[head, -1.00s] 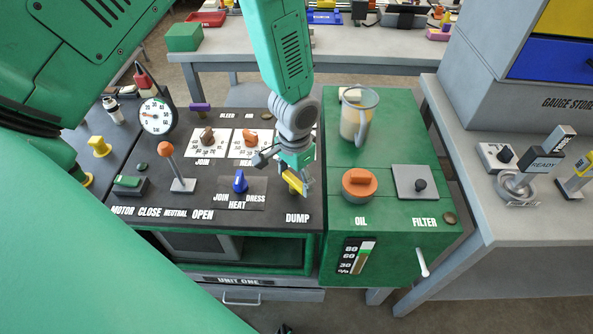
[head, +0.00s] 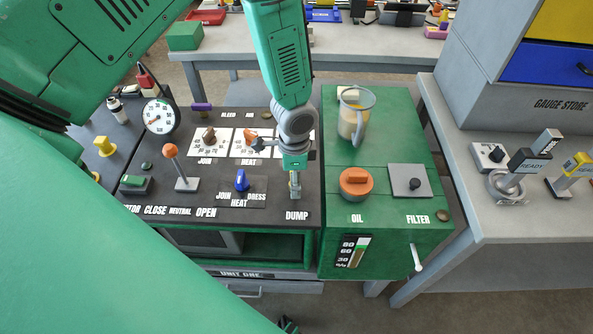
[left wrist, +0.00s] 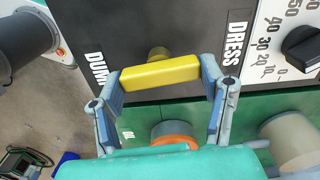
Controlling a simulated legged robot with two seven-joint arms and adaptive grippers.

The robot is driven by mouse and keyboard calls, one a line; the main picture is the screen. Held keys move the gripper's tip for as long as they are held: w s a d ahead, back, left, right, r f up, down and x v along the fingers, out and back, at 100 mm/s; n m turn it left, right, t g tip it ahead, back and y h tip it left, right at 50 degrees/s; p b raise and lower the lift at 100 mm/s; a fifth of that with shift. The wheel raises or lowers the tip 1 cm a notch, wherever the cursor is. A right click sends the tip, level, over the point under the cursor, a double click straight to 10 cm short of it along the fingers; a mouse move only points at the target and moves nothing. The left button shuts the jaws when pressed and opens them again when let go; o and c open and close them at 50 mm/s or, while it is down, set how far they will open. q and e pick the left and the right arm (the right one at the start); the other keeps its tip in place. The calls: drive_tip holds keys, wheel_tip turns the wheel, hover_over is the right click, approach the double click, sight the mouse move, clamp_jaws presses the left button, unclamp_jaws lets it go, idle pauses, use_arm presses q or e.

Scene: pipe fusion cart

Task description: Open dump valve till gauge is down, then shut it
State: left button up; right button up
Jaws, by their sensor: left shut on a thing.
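The yellow dump valve handle (left wrist: 160,73) sits across its brass stem in the left wrist view. My left gripper (left wrist: 162,82) is shut on it, one finger at each end of the bar. In the head view my left gripper (head: 295,190) is just above the DUMP label (head: 297,216) and mostly hides the handle. The white round gauge (head: 159,117) stands at the back left of the dark panel; its needle is too small to read surely. My right gripper is not in view.
An orange-knobbed lever (head: 171,152) and a blue switch (head: 241,181) stand left of the gripper. The green oil unit at right carries an orange cap (head: 355,182) and a clear jug (head: 354,115). A grey bench (head: 460,165) stands further right.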

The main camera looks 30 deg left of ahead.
use_arm(q)
drive_tip(key=shift+s+a, duration=0.1)
idle(0.4)
drive_tip(key=o, duration=1.2)
drive_tip(key=shift+c, duration=0.2)
drive_tip(key=shift+r, duration=0.1)
wheel_tip(320, 180, up, 12)
